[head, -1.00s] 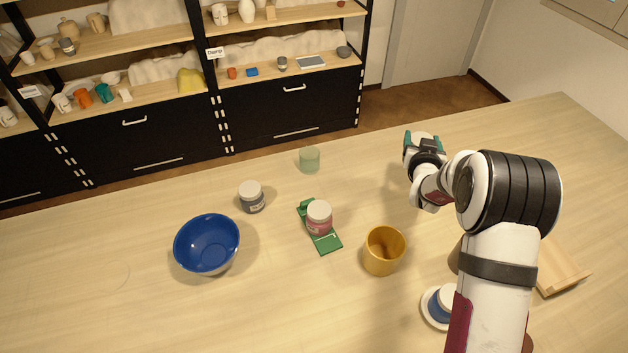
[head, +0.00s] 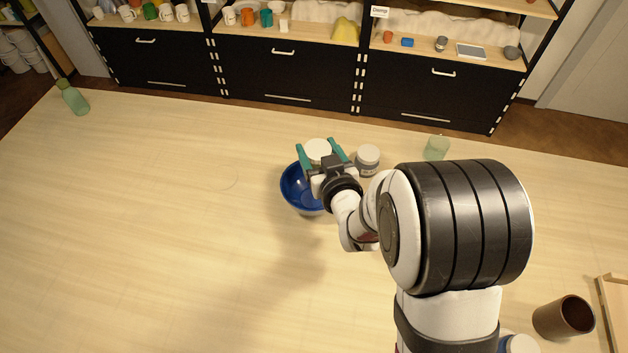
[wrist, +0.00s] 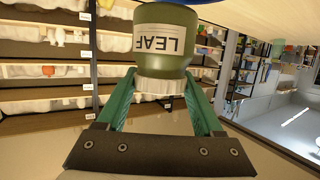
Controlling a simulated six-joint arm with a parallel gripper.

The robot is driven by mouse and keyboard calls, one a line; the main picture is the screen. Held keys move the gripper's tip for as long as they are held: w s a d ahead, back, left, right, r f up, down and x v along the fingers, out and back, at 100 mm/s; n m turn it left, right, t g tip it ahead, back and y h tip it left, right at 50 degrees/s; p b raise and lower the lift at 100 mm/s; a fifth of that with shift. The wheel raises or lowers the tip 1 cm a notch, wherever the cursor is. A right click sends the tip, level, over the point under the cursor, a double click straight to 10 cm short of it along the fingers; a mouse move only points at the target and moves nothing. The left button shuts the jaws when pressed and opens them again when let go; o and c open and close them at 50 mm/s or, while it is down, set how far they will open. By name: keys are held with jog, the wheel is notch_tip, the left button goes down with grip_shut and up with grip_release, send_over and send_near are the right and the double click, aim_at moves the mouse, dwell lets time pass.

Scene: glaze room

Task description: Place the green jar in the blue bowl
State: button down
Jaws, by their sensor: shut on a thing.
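The green jar (wrist: 166,42) has a white lid and a label reading LEAF, which appears upside down in the wrist view. My gripper (wrist: 160,84) is shut on the jar near its lid, with one green finger on each side. In the head view my gripper (head: 319,151) is at the far side of the blue bowl (head: 293,193), with the white lid between its fingers. The jar's body is hidden there. A strip of the blue bowl (wrist: 207,3) shows at the top edge of the wrist view. I cannot tell whether the jar touches the bowl.
A grey jar with a white lid (head: 367,161) stands close to the right of the bowl. A pale green glass (head: 437,148) is farther right. A brown cup (head: 563,318) is at the lower right. The table left of the bowl is clear, except a green bottle (head: 75,98) far left.

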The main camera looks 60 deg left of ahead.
jog(key=shift+g, duration=0.3)
jog(key=f, duration=0.3)
jog(key=s+f, duration=0.1)
jog(key=f, duration=0.6)
jog(key=shift+s+a, duration=0.1)
jog(key=shift+s, duration=0.05)
jog(key=shift+f, duration=0.1)
grip_release()
